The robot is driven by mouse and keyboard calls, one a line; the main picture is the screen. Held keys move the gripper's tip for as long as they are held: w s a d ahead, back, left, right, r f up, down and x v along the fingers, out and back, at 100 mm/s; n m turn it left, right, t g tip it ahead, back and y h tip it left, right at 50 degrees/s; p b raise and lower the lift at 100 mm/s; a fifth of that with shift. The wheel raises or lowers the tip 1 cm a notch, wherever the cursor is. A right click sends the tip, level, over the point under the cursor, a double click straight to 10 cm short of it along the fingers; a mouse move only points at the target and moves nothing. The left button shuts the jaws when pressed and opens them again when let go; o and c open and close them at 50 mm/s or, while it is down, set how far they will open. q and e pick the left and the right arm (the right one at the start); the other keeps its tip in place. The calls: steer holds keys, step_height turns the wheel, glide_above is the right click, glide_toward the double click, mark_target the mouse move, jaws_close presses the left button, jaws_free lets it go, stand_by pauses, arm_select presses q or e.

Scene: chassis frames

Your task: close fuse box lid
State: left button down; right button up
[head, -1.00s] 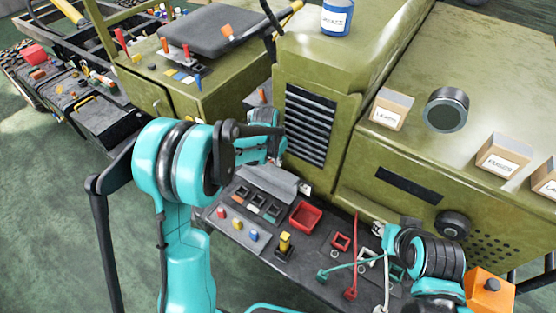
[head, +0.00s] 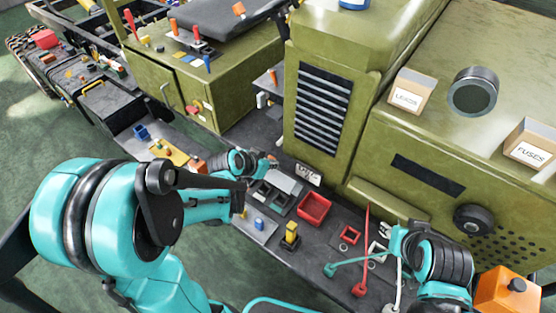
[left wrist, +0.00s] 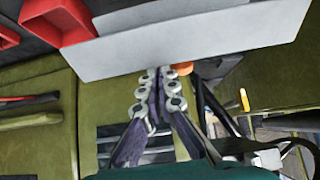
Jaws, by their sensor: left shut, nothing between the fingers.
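The fuse box (head: 268,196) sits on the dark bench, with dark square sockets showing. Its grey lid (head: 287,181) stands open, tilted up at the back of the box. In the left wrist view the lid (left wrist: 190,42) is a broad pale plate across the top. My left gripper (head: 270,161) is just behind and left of the lid. Its fingers (left wrist: 160,74) are shut and empty, with their tips close to the lid's edge; I cannot tell if they touch. My right gripper (head: 386,229) is at the bench's right; its fingers are too small to read.
A red tray (head: 314,208) lies right of the fuse box. A yellow post (head: 290,233), a blue knob (head: 259,223) and red and green leads (head: 360,288) are in front. The green louvred housing (head: 328,112) rises behind. An orange box (head: 507,290) stands far right.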

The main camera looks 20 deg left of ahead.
arm_select(q)
steer(key=s+a+f+b, duration=0.1)
steer(key=s+f+b, duration=0.1)
steer(key=f+b, duration=0.1)
steer(key=s+f+b, duration=0.2)
steer(key=s+f, duration=0.1)
steer(key=s+a+f+b, duration=0.1)
steer(key=s+f+b, duration=0.1)
steer(key=f+b, duration=0.1)
steer(key=shift+s+a+f+b, duration=0.25)
steer(key=shift+s+a+b, duration=0.05)
steer(key=shift+a, duration=0.05)
steer(key=shift+s+f+b, duration=0.45)
steer(key=shift+b, duration=0.05)
steer(key=shift+w+a+f, duration=0.1)
steer(key=shift+w+f, duration=0.1)
steer(key=shift+w, duration=0.1)
steer(key=shift+r, duration=0.15)
steer(key=shift+r, duration=0.1)
